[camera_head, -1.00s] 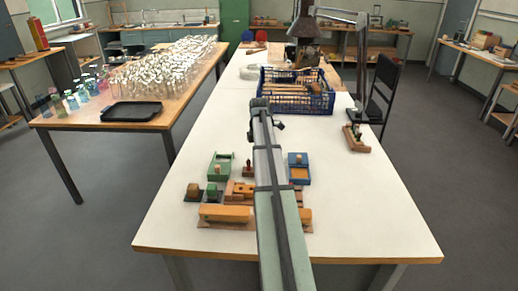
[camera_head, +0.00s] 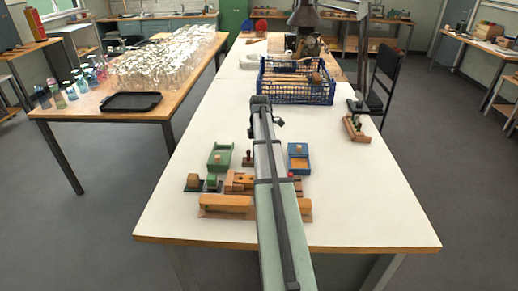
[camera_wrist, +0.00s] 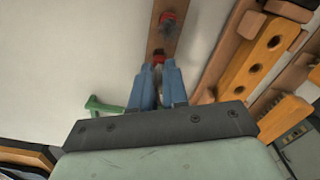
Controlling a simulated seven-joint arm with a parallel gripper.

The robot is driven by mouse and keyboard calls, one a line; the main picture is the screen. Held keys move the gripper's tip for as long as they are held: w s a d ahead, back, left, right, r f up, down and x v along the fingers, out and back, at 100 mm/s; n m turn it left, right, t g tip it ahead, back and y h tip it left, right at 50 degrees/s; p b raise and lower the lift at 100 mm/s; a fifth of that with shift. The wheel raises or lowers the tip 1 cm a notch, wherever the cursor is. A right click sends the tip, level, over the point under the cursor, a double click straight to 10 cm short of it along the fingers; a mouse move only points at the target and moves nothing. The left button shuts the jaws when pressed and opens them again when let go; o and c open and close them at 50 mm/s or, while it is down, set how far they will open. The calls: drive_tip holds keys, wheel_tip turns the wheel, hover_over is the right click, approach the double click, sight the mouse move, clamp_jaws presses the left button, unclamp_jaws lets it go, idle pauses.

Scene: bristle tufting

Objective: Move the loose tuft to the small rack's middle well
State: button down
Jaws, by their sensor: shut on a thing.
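In the wrist view my gripper (camera_wrist: 158,72) points at a narrow brown wooden rack (camera_wrist: 172,42), which looks like the small rack. Its blue fingers are close together, shut on a small red-tipped thing (camera_wrist: 158,58), likely the loose tuft. The tip is at the near part of the rack; I cannot tell whether it is inside a well or just above. Another red tuft (camera_wrist: 167,18) stands upright in the rack farther along. In the head view a small rack with a dark red tuft (camera_head: 248,157) shows left of my arm, which hides my gripper.
An orange block with several holes (camera_wrist: 259,57) lies right of the rack. A green tray (camera_head: 220,158) and blue tray (camera_head: 299,158) flank my arm, with wooden blocks (camera_head: 226,203) in front. A blue crate (camera_head: 296,90) stands behind.

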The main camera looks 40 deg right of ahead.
drive_tip(key=shift+f, duration=1)
idle(2.2)
drive_tip(key=c, duration=0.7)
unclamp_jaws()
drive_tip(key=shift+o, duration=0.2)
drive_tip(key=shift+r, duration=0.15)
drive_tip(key=shift+r, duration=3.35)
